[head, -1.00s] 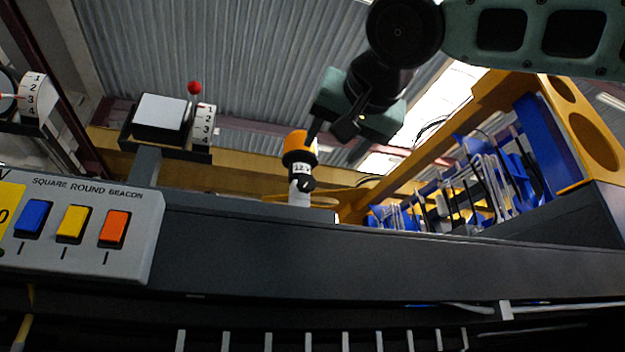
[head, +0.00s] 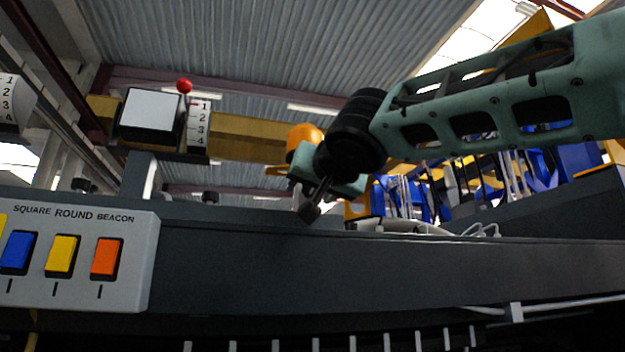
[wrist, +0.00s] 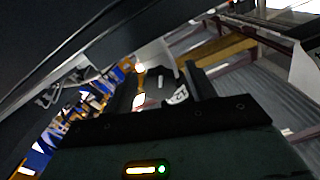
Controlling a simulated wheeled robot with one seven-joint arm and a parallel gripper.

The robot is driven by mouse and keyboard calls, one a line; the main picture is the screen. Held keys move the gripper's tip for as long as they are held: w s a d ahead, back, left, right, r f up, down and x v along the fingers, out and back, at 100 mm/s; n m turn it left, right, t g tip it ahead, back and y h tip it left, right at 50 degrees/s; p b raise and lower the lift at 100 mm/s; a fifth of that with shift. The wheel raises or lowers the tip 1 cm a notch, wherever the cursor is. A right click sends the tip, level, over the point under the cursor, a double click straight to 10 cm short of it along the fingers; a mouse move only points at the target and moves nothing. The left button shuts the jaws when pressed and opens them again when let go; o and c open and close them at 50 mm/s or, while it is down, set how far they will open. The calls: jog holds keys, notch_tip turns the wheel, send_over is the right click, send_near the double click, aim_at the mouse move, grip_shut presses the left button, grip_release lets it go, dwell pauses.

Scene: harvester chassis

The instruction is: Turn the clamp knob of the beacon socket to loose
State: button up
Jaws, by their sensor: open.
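The beacon (head: 304,134) is an orange dome above the dark rail in the head view. My gripper (head: 308,207) is in front of its socket and hides most of the socket and the clamp knob. In the wrist view, the two dark fingers of my gripper (wrist: 158,72) stand apart. A dark knob-like part with a pale mark (wrist: 160,84) shows between them, beside a white label (wrist: 178,95) reading about "12". I cannot tell whether a finger touches the knob, nor read its setting clearly.
The long dark rail (head: 400,260) runs below my gripper. A switch panel (head: 75,250) is at the left. A square lamp (head: 150,108) with a red-ball lever (head: 184,86) and number scale stands left of the beacon. Hoses and blue parts lie right.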

jog(key=c, duration=1)
